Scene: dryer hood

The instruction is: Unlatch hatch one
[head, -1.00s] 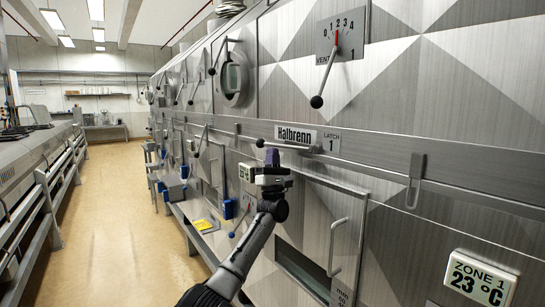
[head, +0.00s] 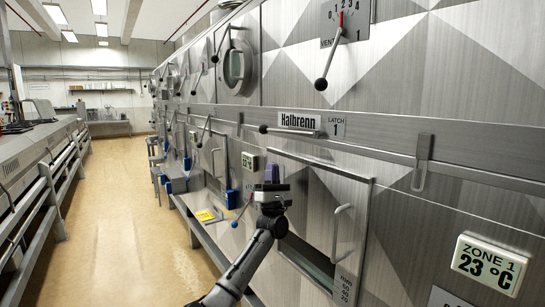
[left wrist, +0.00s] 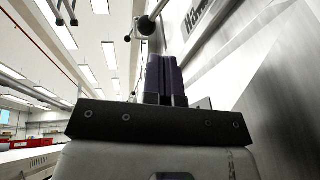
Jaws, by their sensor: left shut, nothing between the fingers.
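The latch one lever (head: 290,131) is a metal bar with a black ball at its left end. It lies nearly level just under the Halbrenn plate, beside the LATCH 1 label (head: 336,128). The hatch one panel (head: 325,195) with its curved handle (head: 337,230) is below. My left gripper (head: 272,172) has purple fingers, shut and empty. It is below the lever bar with a clear gap in the head view. In the left wrist view the shut fingers (left wrist: 165,78) point up, and a ball-ended lever (left wrist: 145,25) shows just beyond them. My right gripper is not visible.
The vent lever (head: 328,55) hangs above the latch. A fixed metal bracket (head: 422,162) and the Zone 1 display (head: 488,264) are to the right. More levers and hatches line the wall at left. The aisle floor (head: 125,210) is clear.

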